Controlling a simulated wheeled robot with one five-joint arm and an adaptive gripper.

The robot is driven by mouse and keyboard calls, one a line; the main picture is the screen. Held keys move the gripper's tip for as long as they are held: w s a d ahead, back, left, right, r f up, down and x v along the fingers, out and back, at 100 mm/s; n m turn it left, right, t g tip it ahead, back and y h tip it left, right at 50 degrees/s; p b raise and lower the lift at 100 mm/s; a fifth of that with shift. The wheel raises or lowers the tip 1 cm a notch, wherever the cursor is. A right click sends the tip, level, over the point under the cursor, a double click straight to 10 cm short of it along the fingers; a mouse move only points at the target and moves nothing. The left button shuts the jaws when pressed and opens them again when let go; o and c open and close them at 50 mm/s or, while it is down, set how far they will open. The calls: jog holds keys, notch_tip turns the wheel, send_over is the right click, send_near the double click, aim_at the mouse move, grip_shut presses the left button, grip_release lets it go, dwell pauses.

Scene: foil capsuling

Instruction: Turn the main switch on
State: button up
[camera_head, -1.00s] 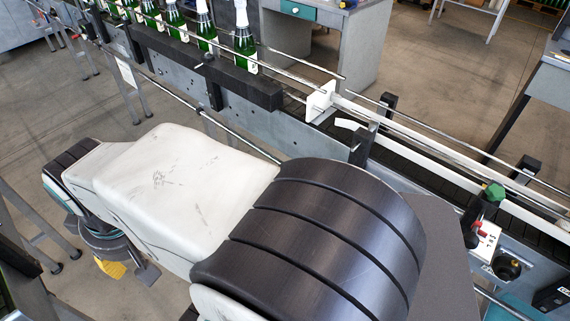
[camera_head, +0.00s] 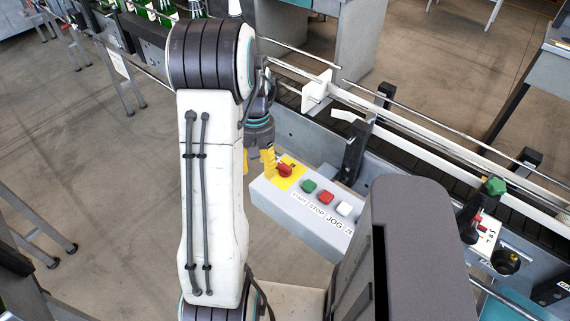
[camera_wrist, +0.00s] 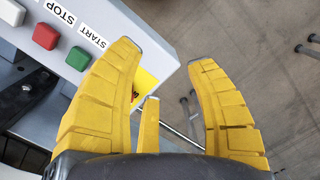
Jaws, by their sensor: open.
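The main switch is a red knob (camera_head: 285,170) on a yellow plate at the left end of a grey control box (camera_head: 325,228). In the wrist view, part of the yellow plate (camera_wrist: 146,84) shows between my fingers, and the knob is mostly hidden behind them. My gripper (camera_head: 264,165) has yellow fingers and is just left of the switch, pointing down. In the wrist view my gripper (camera_wrist: 164,54) is open, with nothing between the fingertips. I cannot tell whether a finger touches the knob.
Beside the switch are a green START button (camera_head: 308,186), a red STOP button (camera_head: 326,198) and a white JOG button (camera_head: 344,208). A conveyor (camera_head: 420,165) with rails runs behind the box. Another small panel (camera_head: 486,238) stands at the right. Floor is open at left.

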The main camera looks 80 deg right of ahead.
aim_at(286, 164)
jog(key=s+d+n, duration=0.1)
jog(key=s+d, duration=0.1)
jog(key=s+d+f+n, duration=0.1)
jog(key=d, duration=0.2)
jog(key=s+d+f+n, duration=0.1)
jog(key=s+d, duration=0.1)
jog(key=shift+s+d+f+h, duration=0.25)
jog(key=shift+s+h, duration=0.1)
jog(key=shift+h, duration=0.05)
jog(key=n, duration=0.1)
jog(key=d+n, duration=0.1)
jog(key=n, duration=0.1)
jog(key=shift+s+d+r, duration=0.1)
jog(key=shift+d+r, duration=0.1)
jog(key=shift+d, duration=0.05)
jog(key=shift+n, duration=0.3)
jog(key=shift+f+p, duration=0.55)
jog(key=shift+f, duration=3.05)
jog(key=shift+c, duration=0.3)
grip_shut()
